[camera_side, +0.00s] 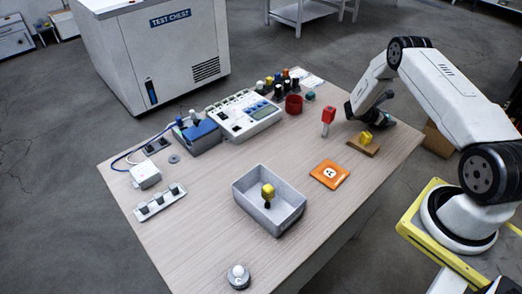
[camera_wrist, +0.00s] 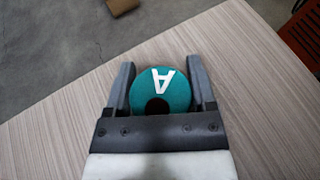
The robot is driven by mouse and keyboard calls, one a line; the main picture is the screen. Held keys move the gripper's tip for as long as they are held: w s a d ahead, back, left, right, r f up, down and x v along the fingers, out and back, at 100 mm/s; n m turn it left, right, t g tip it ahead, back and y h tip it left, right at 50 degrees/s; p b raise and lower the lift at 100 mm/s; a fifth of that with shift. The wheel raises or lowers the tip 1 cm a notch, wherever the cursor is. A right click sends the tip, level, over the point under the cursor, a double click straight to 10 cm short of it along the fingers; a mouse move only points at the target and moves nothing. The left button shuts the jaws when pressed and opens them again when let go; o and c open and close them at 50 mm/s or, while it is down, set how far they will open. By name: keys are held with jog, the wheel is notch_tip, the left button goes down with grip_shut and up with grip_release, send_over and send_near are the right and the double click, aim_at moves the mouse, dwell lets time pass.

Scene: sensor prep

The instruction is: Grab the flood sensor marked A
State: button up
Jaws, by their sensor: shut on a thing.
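The flood sensor marked A (camera_wrist: 178,92) is a round teal disc with a white letter A and a dark round spot, seen in the wrist view. My gripper (camera_wrist: 162,72) has one dark finger on each side of the disc and is shut on it. I cannot tell whether the disc rests on the table or is just above it. In the side view, my gripper is at the far right of the table, where the arm partly hides it, and the held disc is hard to make out.
A yellow piece on a wooden block (camera_side: 364,148) and an upright red item (camera_side: 327,118) stand near my gripper. Instruments crowd the back edge.

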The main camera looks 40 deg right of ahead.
jog(key=shift+r, duration=0.15)
jog(key=shift+r, duration=0.8)
jog(key=s+a+r, duration=0.9)
jog(key=s+r, duration=0.1)
jog(key=r, duration=0.1)
jog(key=shift+a, duration=0.4)
jog(key=shift+w+a, duration=0.1)
dwell(0.4)
